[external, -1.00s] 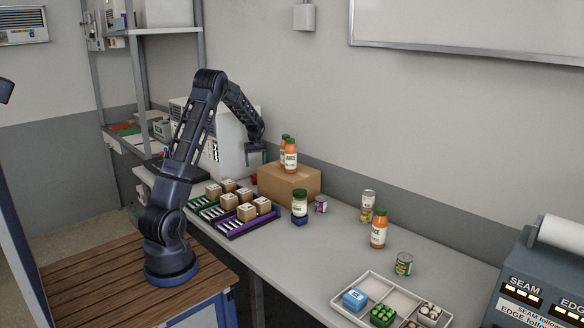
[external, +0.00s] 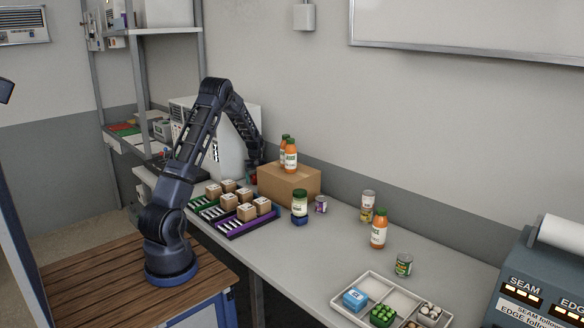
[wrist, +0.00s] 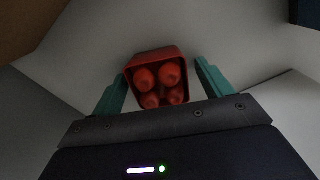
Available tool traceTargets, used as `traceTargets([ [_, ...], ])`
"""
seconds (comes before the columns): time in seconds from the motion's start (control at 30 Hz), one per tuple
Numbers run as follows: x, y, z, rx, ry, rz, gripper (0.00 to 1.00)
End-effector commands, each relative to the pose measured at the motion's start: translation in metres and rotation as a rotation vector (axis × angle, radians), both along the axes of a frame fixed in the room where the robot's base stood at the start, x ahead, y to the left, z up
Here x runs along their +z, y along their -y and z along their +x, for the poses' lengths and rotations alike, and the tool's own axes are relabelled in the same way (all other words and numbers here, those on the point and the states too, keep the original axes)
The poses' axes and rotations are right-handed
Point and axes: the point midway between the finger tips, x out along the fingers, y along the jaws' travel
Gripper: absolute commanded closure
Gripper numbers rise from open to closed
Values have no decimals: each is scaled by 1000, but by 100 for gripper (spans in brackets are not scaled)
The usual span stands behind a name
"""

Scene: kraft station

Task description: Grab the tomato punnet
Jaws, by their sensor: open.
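The tomato punnet (wrist: 137,64) is a small red tray holding several round red tomatoes. In the wrist view it sits between the two teal fingers of my gripper (wrist: 162,82), nearer the left finger, with a gap to the right finger. My gripper is open. Only a small dark red part of the punnet seems to show there, beside the box; the rest is hidden.
A cardboard box (external: 289,186) with orange juice bottles (external: 290,156) on top stands just right of my gripper. The white machine (external: 232,148) is on its left. Trays of small brown boxes (external: 246,212) lie in front. Jars, cans and a divided tray (external: 345,299) stand farther right.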

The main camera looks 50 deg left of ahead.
Motion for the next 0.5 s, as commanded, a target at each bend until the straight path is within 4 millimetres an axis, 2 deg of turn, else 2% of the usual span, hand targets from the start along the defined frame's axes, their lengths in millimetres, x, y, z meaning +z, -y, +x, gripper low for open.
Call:
traceTargets([
  [0.1, 0, 0, 0, 0, 0, 0, 22],
  [0.13, 0, 0, 0, 0, 0, 0, 26],
  [0.37, 1, 0, 0, 0, 0, 0, 71],
  [0.5, 1, 0, 0, 0, 0, 0, 71],
])
